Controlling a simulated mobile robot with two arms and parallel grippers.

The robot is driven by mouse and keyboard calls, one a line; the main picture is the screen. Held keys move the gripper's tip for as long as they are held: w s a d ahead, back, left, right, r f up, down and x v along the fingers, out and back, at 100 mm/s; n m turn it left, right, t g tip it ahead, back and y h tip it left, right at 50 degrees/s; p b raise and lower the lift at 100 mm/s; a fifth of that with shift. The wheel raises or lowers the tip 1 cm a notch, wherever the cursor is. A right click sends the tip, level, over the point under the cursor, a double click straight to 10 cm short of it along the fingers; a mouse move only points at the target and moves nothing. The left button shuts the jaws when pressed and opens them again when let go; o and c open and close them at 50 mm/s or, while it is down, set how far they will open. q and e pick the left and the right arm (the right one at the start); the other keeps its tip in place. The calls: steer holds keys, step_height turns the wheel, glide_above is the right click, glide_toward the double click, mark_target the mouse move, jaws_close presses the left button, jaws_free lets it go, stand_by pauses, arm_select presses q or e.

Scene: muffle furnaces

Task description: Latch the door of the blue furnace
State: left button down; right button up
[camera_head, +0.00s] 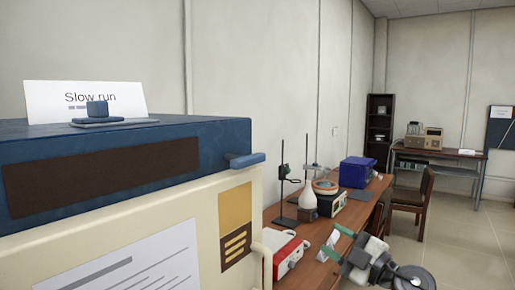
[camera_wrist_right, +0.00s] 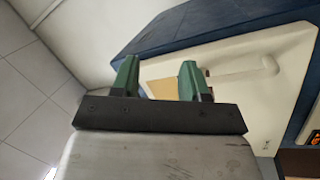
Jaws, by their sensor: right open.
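The blue furnace (camera_head: 130,140) fills the left of the head view, with a dark brown strip across its blue upper front. Its cream door (camera_head: 200,205) is below, bearing a paper sheet and a yellow-brown label. I cannot tell whether the door is fully closed. A blue lever (camera_head: 245,159) sticks out at the upper right corner, above the door. A cream handle (camera_head: 263,252) is at the door's right edge. My right gripper (camera_head: 334,244) is open and empty, right of the door and apart from it. Its green fingers (camera_wrist_right: 160,78) point towards the door in the wrist view. My left gripper is not in view.
A wooden bench (camera_head: 310,265) runs behind, holding a red and white device (camera_head: 288,253), a white flask (camera_head: 307,200), stands and a blue box (camera_head: 357,171). A card (camera_head: 85,99) stands on the furnace top. Floor is clear at the right (camera_head: 455,235).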

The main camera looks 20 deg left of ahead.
mark_target(253, 162)
steer(key=s+a+r+n+g+p, duration=0.1)
steer(key=s+a+r+n, duration=0.1)
steer(key=s+r+n, duration=0.3)
steer(key=s+a+r+g, duration=0.2)
steer(key=r, duration=0.5)
steer(key=s+a+r+n+g+p, duration=0.1)
steer(key=s+a+r+n, duration=0.1)
steer(key=s+r+n, duration=0.3)
steer(key=shift+m+h, duration=0.3)
steer(key=shift+m, duration=0.6)
steer(key=p+x, duration=0.2)
steer(key=x, duration=0.1)
steer(key=r+p+x, duration=0.1)
steer(key=p+x, duration=0.1)
steer(key=x, duration=0.1)
steer(key=w+p+x, duration=0.1)
steer(key=p+x, duration=0.1)
steer(key=x, duration=0.1)
steer(key=shift+a+r, duration=0.15)
steer(key=shift+w+a, duration=0.3)
steer(key=shift+a, duration=0.15)
jaws_close()
